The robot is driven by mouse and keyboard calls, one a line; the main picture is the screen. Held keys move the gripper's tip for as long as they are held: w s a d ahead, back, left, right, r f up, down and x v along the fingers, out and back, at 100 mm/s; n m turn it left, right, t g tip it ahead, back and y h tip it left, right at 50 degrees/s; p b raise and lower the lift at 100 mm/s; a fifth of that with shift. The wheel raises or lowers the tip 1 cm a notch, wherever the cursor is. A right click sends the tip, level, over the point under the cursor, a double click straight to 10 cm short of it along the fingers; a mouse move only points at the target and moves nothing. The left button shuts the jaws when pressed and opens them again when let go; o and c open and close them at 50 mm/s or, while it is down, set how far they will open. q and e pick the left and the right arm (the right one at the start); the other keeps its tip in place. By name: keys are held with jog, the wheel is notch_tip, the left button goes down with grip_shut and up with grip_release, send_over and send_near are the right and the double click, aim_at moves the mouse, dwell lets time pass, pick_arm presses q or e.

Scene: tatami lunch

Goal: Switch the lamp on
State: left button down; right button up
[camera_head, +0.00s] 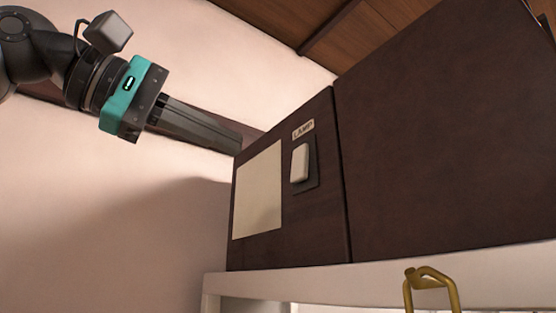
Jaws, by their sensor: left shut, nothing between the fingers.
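A pale rocker switch (300,162) sits on a dark plate (313,179) on the front of a dark brown cabinet. A small label reading LAMP (303,130) is above it. My left gripper (238,142) comes in from the upper left, its fingers shut and empty. In the picture its tips lie left of the switch, by the cabinet's upper left edge; I cannot tell whether they touch the cabinet. The lamp itself cannot be made out. My right gripper is not in view.
A blank cream panel (258,190) is on the cabinet (430,130) left of the switch. A white ledge (375,281) runs below it. A brass-coloured hook-like piece (433,277) stands at the lower right. The pale wall (100,220) at left is bare.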

aim_at(296, 174)
pick_arm(q)
jog(key=p+x, duration=0.1)
jog(key=x, duration=0.7)
jog(key=shift+w+d, duration=0.2)
jog(key=shift+d, duration=0.15)
jog(key=shift+w+d+f+h+b, duration=0.15)
jog(key=shift+f+h+b, duration=0.2)
jog(key=shift+b, duration=0.4)
jog(key=shift+t, duration=0.3)
jog(key=shift+r, duration=0.2)
jog(key=shift+f, duration=0.1)
